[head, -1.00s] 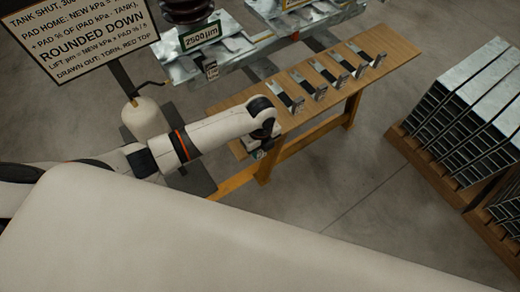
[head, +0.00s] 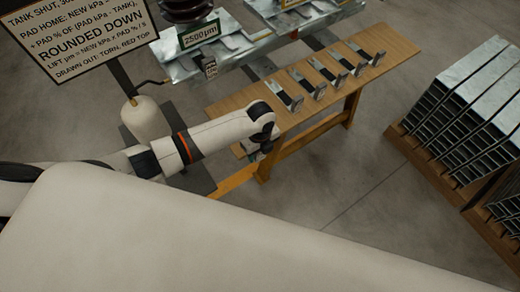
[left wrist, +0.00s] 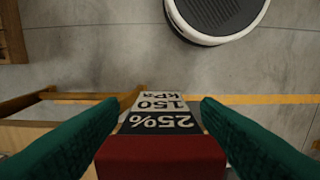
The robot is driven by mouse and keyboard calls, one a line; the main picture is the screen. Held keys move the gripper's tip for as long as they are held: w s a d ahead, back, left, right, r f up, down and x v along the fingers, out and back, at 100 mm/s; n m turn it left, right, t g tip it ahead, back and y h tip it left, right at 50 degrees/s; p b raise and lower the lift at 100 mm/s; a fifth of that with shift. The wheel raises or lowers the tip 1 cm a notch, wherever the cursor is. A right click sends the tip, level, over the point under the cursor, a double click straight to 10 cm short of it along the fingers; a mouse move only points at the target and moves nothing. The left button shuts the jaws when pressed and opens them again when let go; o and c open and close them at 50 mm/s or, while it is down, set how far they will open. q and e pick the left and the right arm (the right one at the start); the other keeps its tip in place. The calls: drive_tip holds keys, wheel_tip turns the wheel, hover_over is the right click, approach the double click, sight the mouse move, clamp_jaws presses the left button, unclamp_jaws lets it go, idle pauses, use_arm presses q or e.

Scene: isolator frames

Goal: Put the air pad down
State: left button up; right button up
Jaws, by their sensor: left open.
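The air pad (left wrist: 163,157) shows in the left wrist view as a block with a red top and labels reading 25% and 150 kPa. My left gripper (left wrist: 162,104) has its two green fingers apart, one on each side of the pad. Whether the fingers touch its sides, and what lies under the pad, I cannot tell. In the head view my left gripper (head: 262,150) hangs by the near left end of the wooden bench (head: 238,99); the pad cannot be made out there. My right gripper is not in view.
Several dark pads with metal brackets (head: 285,98) stand in a row on the bench. A sign (head: 85,38), a cream tank (head: 146,118) and a metal machine (head: 225,55) are at the upper left. Stacked metal profiles (head: 465,105) stand right; the floor between is clear.

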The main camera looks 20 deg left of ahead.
use_arm(q)
wheel_tip(320, 180, up, 12)
drive_tip(key=shift+r+b, duration=0.15)
drive_tip(key=shift+b, duration=0.15)
idle(0.5)
